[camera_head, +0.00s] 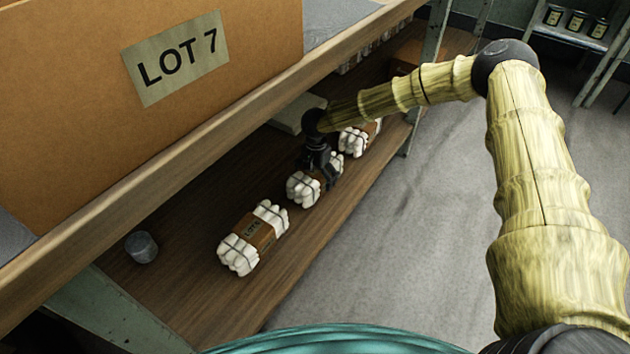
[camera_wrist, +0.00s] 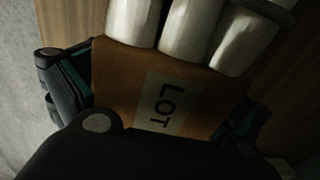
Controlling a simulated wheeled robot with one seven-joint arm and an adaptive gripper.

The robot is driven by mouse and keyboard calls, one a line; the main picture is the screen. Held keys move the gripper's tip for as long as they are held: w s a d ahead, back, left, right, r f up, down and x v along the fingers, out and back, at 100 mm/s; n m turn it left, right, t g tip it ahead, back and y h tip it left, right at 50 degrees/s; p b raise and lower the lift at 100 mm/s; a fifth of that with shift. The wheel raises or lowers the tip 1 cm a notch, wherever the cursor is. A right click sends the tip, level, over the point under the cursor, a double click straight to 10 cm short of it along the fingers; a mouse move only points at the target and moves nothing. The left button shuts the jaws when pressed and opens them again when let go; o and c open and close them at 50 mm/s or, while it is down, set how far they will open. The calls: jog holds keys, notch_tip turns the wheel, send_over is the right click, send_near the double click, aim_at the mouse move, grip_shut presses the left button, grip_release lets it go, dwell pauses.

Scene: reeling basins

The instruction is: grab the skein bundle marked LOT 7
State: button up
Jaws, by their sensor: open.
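Several white skein bundles with brown wraps and dark ties lie in a row on the lower wooden shelf (camera_head: 190,285). The nearest bundle (camera_head: 262,232) has a LOT label whose number is too small to read. My gripper (camera_head: 322,172) is open over the middle bundle (camera_head: 300,190) and hides part of it. In the wrist view that bundle (camera_wrist: 120,75) lies between my open fingers (camera_wrist: 152,108), one on each side. Its label (camera_wrist: 161,104) reads LOT; its number is hidden by my gripper body. A far bundle (camera_head: 352,141) sits just beyond, partly covered.
A large cardboard box (camera_head: 70,110) labelled LOT 7 (camera_head: 178,58) stands on the upper board (camera_head: 190,145), which overhangs the lower shelf. A small grey cylinder (camera_head: 141,247) lies near the shelf's left. Open floor (camera_head: 420,230) is to the right.

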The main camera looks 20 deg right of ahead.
jog(key=c, duration=1.4)
jog(key=shift+r, duration=0.1)
